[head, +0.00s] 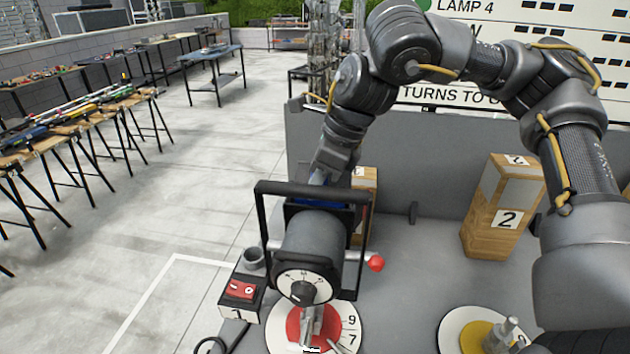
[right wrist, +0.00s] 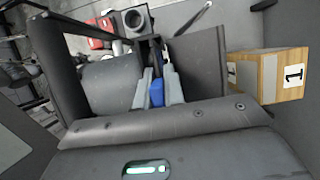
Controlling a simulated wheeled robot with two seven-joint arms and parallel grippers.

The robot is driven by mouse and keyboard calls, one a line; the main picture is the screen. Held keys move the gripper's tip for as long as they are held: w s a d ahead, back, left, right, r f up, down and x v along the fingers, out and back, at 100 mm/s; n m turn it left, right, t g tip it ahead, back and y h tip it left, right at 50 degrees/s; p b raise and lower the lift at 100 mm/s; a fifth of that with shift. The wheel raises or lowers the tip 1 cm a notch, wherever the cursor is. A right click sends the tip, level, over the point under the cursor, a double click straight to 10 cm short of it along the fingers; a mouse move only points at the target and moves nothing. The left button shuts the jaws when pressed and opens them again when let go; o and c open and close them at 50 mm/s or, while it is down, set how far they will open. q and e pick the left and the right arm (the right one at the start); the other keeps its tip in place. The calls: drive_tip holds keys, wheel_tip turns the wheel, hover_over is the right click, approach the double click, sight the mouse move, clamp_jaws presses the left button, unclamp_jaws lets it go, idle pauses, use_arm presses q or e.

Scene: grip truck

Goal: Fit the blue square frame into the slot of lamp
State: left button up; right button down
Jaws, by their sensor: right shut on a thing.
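The lamp (head: 312,242) is a grey cylinder in a black yoke with a dial on its front, standing over a red and white numbered disc. My right gripper (head: 321,179) reaches down behind the lamp head. The blue frame (head: 318,203) shows as a small blue strip there, mostly hidden by the lamp. In the right wrist view, my gripper (right wrist: 158,78) is shut on the blue frame (right wrist: 157,93), at the black slot area beside the lamp's grey body (right wrist: 112,85). I cannot tell how deep the frame sits. My left gripper is out of view.
A wooden block marked 2 (head: 503,215) stands on the grey table at the right. A wooden block marked 1 (right wrist: 272,76) is close behind the lamp. A red switch box (head: 241,291) and a yellow-centred disc (head: 476,335) are near the front. A red-knobbed lever (head: 375,263) sticks out right.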

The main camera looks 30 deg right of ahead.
drive_tip(key=shift+s+f+b, duration=0.1)
drive_tip(key=shift+f+b, duration=0.9)
drive_tip(key=shift+f, duration=0.5)
drive_tip(key=c, duration=1.5)
unclamp_jaws()
drive_tip(key=shift+o, duration=0.3)
drive_tip(key=shift+r, duration=0.3)
drive_tip(key=shift+o, duration=0.2)
drive_tip(key=v, duration=0.4)
drive_tip(key=shift+w+r+b, duration=0.3)
drive_tip(key=shift+r, duration=0.05)
drive_tip(key=v, duration=0.4)
drive_tip(key=shift+s+d+r, duration=0.15)
drive_tip(key=shift+s+d, duration=0.2)
drive_tip(key=shift+s, duration=0.1)
drive_tip(key=shift+r, duration=0.65)
